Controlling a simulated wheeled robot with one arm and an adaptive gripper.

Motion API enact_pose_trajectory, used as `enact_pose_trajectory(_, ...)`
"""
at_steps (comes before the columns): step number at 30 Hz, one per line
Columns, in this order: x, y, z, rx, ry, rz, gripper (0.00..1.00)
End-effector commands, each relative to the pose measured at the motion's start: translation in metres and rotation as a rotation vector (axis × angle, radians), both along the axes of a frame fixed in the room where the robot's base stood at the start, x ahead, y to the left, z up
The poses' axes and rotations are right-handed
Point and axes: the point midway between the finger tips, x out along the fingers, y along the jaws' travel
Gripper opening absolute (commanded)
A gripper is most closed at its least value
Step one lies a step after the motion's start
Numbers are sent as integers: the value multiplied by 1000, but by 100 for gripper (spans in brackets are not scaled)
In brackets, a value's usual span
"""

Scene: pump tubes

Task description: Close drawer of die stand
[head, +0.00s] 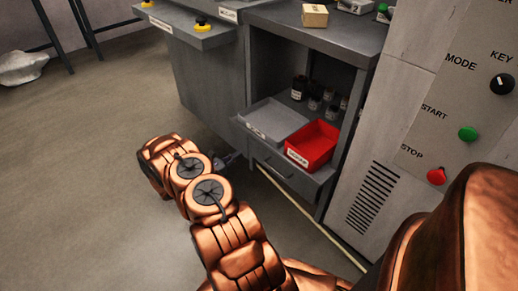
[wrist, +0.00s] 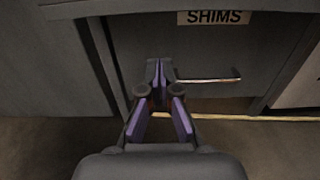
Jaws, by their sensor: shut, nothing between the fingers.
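The die stand (head: 315,35) is the grey open-fronted cabinet right of centre in the head view. Its drawer front (head: 290,175) is below the shelf; how far it is out I cannot tell. In the wrist view a grey panel (wrist: 225,50) carries a "SHIMS" label (wrist: 214,17) at the top and a thin bar handle (wrist: 208,80) below. My gripper (wrist: 158,72) is shut and empty, its tips just left of the handle; contact is unclear. In the head view my gripper (head: 228,160) is small and partly hidden by my arm.
A grey tray (head: 273,120) and a red bin (head: 312,145) sit above the drawer, with dark jars (head: 299,88) behind. A control cabinet (head: 385,160) with buttons stands at the right, a grey bench (head: 205,75) at the left.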

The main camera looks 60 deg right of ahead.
Motion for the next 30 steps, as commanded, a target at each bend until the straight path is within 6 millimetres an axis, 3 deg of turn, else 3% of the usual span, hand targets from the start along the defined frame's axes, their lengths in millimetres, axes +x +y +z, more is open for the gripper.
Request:
enact_pose_trajectory(1, -5, -1, -7, -2, 3, 0, 0)
enact_pose_trajectory(11, -20, -18, -5, -7, 4, -4, 0)
enact_pose_trajectory(30, -57, -116, -6, -5, 3, -4, 0)
